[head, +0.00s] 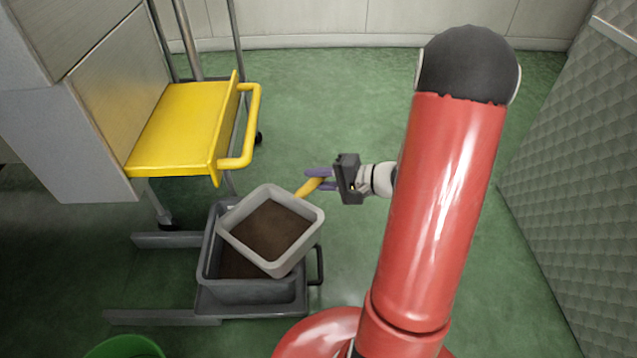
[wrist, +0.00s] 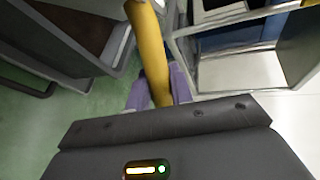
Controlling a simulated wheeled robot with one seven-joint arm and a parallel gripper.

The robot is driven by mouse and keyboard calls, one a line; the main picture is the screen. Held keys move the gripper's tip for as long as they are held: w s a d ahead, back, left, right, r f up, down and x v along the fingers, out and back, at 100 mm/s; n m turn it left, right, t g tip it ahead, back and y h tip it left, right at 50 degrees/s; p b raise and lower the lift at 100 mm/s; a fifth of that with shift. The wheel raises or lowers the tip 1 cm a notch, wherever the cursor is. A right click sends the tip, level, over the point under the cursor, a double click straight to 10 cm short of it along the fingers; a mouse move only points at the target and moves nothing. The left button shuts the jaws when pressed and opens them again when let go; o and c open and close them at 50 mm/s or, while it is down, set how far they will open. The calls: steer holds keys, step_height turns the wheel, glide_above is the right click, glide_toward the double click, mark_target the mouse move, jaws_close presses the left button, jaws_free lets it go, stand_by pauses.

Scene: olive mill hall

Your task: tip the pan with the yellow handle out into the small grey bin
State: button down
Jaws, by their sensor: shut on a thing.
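The pan (head: 310,232) is a light grey square tub with brown loose material in it. Its yellow handle (head: 309,187) points up and right, and it also crosses the wrist view (wrist: 150,50). My gripper (head: 320,179) is shut on this handle with its purple fingers, which partly show in the wrist view (wrist: 152,92). The pan is held over the small grey bin (head: 250,291), a dark grey tub with brown material inside, and hides part of it. The pan looks turned against the bin; I cannot tell how far it is tilted.
The bin stands on a low dark grey base with a black side handle (head: 320,266). A yellow shelf (head: 175,125) with a yellow rail is close behind left. A green container (head: 125,347) is at the lower left. A quilted grey panel (head: 580,180) bounds the right. Green floor between is clear.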

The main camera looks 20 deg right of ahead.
steer(key=r+g+h+p, duration=0.1)
steer(key=p, duration=0.1)
steer(key=w+r+m+g+h+p, duration=0.1)
steer(key=g, duration=0.1)
steer(key=a+r+g+h+p, duration=0.1)
steer(key=g+h+p, duration=0.1)
steer(key=shift+w+r+p, duration=0.3)
steer(key=shift+p, duration=0.05)
steer(key=g+p, duration=0.1)
steer(key=p, duration=0.5)
steer(key=r+m+g+h+p, duration=0.1)
steer(key=g+p, duration=0.1)
steer(key=p, duration=0.4)
steer(key=shift+w+a+r+h, duration=0.15)
steer(key=shift+w+r+h, duration=0.05)
steer(key=shift+w+h, duration=0.15)
steer(key=w+a+f+m+g+h, duration=0.2)
steer(key=w+g+h, duration=0.3)
steer(key=g, duration=0.5)
steer(key=shift+w+a+f+p, duration=0.45)
steer(key=shift+w+a, duration=0.15)
steer(key=shift+a, duration=0.05)
steer(key=shift+s+d, duration=0.1)
stand_by(1.7)
